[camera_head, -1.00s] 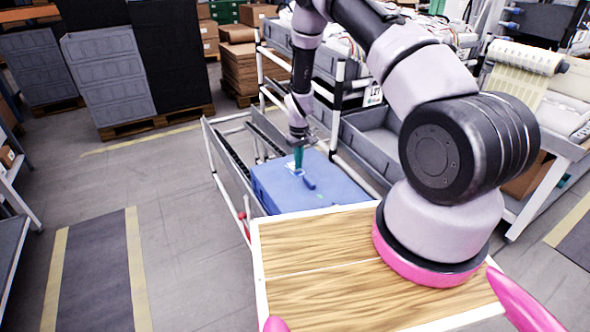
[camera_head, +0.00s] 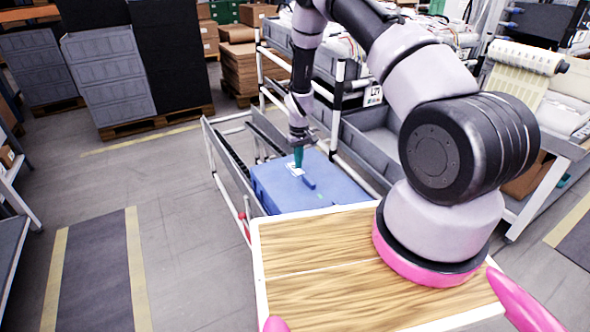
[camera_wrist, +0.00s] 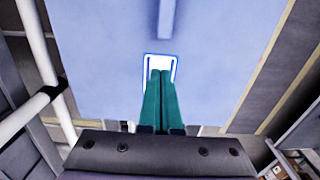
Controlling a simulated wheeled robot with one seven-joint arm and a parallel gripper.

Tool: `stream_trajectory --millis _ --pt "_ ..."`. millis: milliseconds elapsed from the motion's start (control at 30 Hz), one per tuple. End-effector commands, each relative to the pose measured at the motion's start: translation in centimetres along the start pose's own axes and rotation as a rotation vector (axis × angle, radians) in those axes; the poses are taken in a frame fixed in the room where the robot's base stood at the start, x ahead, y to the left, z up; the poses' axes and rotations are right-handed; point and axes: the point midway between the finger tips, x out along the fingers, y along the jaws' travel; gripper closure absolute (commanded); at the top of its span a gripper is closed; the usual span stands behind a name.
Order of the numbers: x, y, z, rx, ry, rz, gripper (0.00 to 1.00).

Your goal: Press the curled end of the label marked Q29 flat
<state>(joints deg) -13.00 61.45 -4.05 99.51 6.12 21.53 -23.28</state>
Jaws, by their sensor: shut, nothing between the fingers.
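A white label with a dark blue border (camera_wrist: 160,60) lies on the blue surface (camera_wrist: 95,60) in the wrist view. Its lettering is not readable, and I cannot tell whether an end is curled. My gripper (camera_wrist: 160,74) has teal fingers, shut together and empty. The fingertips overlap the label's middle in the wrist view and hide its lower part. I cannot tell whether they touch it. In the head view my gripper (camera_head: 298,165) points down at the blue box top (camera_head: 275,185), over the small white label (camera_head: 293,170).
A raised blue bar (camera_wrist: 167,18) stands on the blue surface just beyond the label. White-framed rails (camera_head: 222,170) run along the left of the blue box. A grey bin (camera_head: 375,135) is at its right. The rest of the blue top is clear.

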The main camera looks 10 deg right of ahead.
Motion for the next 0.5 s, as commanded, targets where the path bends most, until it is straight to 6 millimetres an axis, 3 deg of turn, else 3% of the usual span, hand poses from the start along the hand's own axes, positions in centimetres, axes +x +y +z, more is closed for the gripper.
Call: stream_trajectory --millis 267,500 --pt "-1.1 0.0 0.1 0.0 0.0 0.0 1.0" --pt "-3.1 0.0 1.1 0.0 0.001 0.0 1.0"
